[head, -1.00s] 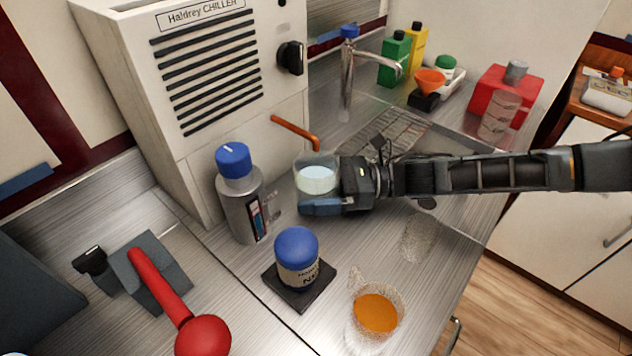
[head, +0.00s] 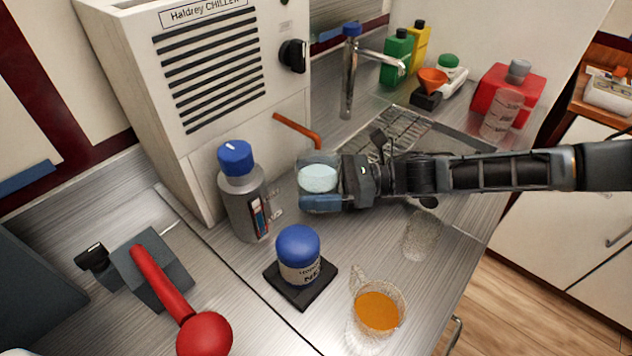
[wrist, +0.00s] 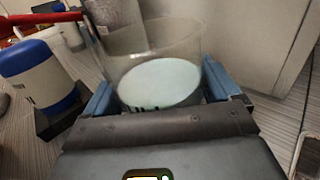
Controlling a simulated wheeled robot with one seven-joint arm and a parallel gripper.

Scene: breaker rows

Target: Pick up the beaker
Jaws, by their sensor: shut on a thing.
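The beaker (head: 318,178) is clear glass with pale bluish liquid inside. It is in front of the chiller, to the right of the grey bottle with a blue cap. My gripper (head: 322,190) is shut on the beaker, with blue fingers on both sides of it. The wrist view shows the beaker (wrist: 158,78) upright between the two fingers (wrist: 160,95), its liquid surface visible. The beaker's base is hidden by my gripper, so I cannot tell whether it touches the bench.
A grey bottle (head: 245,205) stands close left of the beaker. A blue-lidded jar (head: 299,255) on a black pad and a glass of orange liquid (head: 378,310) stand nearer. The chiller (head: 225,80) rises behind; an orange pipe (head: 297,130) juts from it. A sink (head: 440,140) lies right.

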